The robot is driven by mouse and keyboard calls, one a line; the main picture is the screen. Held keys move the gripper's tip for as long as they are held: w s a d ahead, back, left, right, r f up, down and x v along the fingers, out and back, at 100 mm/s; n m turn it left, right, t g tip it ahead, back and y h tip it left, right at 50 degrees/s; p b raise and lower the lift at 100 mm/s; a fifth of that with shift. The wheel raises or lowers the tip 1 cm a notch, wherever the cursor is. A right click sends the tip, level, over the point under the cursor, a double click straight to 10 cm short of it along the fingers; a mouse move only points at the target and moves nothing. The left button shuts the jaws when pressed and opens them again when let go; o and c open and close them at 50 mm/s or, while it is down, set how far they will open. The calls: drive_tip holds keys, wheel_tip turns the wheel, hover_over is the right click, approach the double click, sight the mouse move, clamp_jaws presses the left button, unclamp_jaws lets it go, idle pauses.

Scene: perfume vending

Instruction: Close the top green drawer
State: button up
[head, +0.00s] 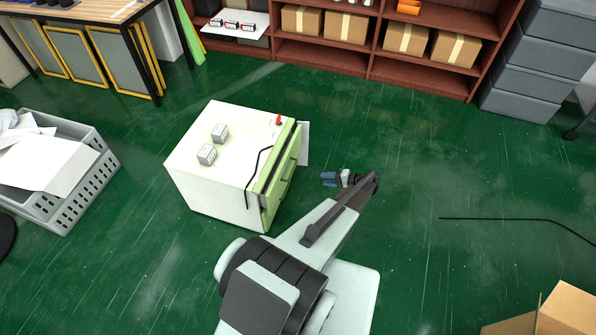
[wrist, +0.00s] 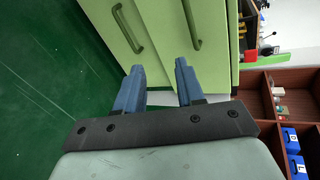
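The white cabinet (head: 212,168) stands on the green floor, with its green drawer front (head: 282,172) facing right. The top green drawer (wrist: 203,50) appears at the right of the drawer fronts in the tilted wrist view and seems to stand out a little; how far is hard to tell. Its dark green handle (wrist: 191,24) shows there, and a lower drawer's handle (wrist: 127,28) is to its left. My gripper (head: 326,180) is to the right of the front, apart from it. In the wrist view its blue fingers (wrist: 157,70) are spread, with nothing between them.
Two small grey boxes (head: 213,145) and a red item (head: 278,119) are on the cabinet top. A grey crate (head: 88,180) with papers is at the left. A shelf (head: 330,55) with cartons is behind. A cardboard box (head: 565,310) lies at the lower right. Floor right of my gripper is mostly clear.

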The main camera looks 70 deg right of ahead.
drive_tip(key=w+n+t, duration=0.2)
drive_tip(key=w, duration=1.2)
drive_tip(key=shift+w+r+n, duration=0.2)
drive_tip(key=shift+w+n, duration=0.05)
drive_tip(key=shift+n, duration=0.05)
clamp_jaws()
idle(0.6)
